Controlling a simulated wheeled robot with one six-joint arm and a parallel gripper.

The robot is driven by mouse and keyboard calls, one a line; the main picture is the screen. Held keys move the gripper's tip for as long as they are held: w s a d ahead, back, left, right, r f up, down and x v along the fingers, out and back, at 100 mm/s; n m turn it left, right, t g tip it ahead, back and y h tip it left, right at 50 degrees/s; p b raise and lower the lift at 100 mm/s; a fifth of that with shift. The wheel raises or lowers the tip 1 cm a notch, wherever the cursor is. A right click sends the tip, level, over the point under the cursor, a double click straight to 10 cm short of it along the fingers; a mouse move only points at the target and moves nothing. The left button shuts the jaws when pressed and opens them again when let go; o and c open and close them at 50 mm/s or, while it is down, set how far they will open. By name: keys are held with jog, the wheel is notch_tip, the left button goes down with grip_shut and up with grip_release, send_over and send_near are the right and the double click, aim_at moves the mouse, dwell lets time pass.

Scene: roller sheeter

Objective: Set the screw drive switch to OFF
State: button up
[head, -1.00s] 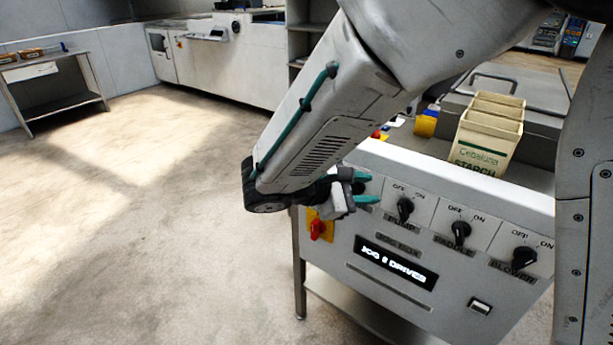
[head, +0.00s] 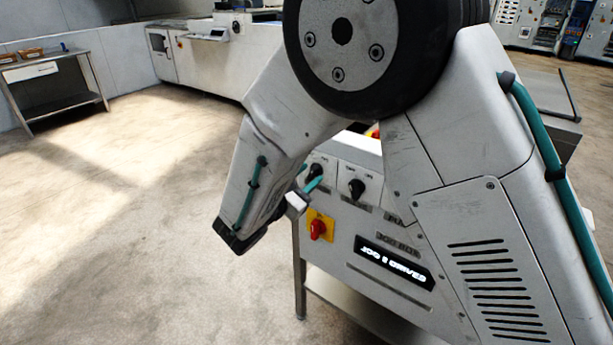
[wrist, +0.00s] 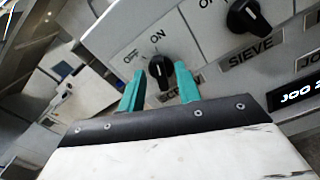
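The screw drive switch (wrist: 160,76) is a black rotary knob on the pale panel, with OFF and ON printed above it. Its white mark points up, toward ON. Its label below is partly hidden by my gripper, with only the first letters showing. It seems to be the leftmost knob (head: 316,171) in the head view. My gripper (wrist: 160,86) is open, with one teal finger at each side of the knob in the wrist view. The fingertips lie close to it; I cannot tell whether they touch it. In the head view my gripper (head: 308,178) is at the panel's left end.
The SIEVE knob (wrist: 248,15) sits to the right of the screw knob. Below them are a red switch on a yellow plate (head: 317,229) and a lit display (head: 393,262). My arm covers the panel's right part. The floor to the left is clear.

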jog(key=shift+w+d, duration=0.15)
jog(key=shift+w, duration=0.05)
jog(key=shift+c, duration=0.3)
grip_shut()
